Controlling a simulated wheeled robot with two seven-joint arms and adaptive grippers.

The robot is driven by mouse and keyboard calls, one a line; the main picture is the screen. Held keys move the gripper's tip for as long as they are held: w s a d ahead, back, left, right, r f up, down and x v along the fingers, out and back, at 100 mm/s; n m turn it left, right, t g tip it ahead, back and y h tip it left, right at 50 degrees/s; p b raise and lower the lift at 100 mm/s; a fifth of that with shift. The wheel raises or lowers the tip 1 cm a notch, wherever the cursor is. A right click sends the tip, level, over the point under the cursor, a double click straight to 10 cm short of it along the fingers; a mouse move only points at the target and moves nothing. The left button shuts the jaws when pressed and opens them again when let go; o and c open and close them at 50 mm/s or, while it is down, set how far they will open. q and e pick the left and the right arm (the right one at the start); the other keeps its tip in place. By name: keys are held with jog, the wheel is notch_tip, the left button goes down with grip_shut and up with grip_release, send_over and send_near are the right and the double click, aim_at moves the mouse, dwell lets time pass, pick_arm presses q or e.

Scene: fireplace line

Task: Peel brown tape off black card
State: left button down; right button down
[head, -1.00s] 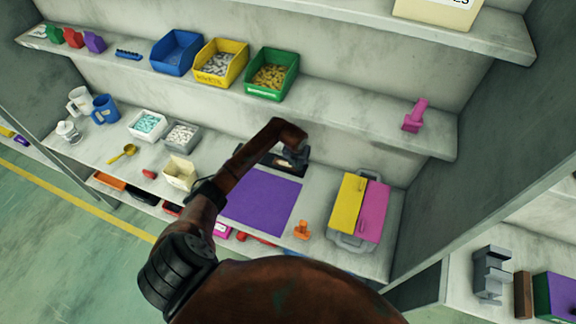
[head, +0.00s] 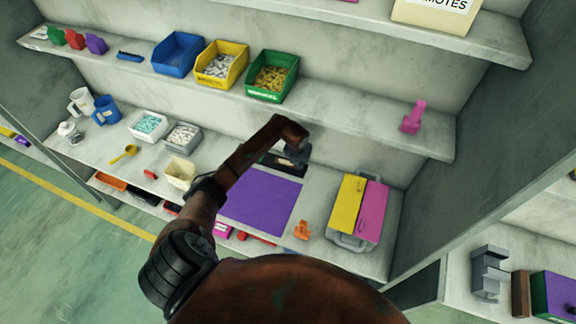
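The black card (head: 268,158) lies at the back of the worktop, behind a purple mat, partly hidden by my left arm and gripper. A small pale brown patch, perhaps the tape, shows on it (head: 284,161). My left gripper (head: 297,158) is over the card's right part, pointing down. Its fingers are small and dark, and I cannot tell if they are open or shut. My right gripper is not in view.
The purple mat (head: 262,203) is flat in front. To its right are an orange object (head: 302,230) and a yellow and pink box (head: 348,204). To the left are a cream bin (head: 180,172) and a grey bin (head: 184,137). A shelf (head: 345,113) runs above.

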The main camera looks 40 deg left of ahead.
pick_arm(q)
jog(key=shift+d+r+p, duration=0.25)
jog(key=shift+r+p, duration=0.25)
jog(key=shift+r, duration=0.35)
jog(key=shift+r, duration=0.1)
dwell(0.4)
notch_tip(320, 180, up, 5)
jog(key=p, duration=0.3)
dwell(0.5)
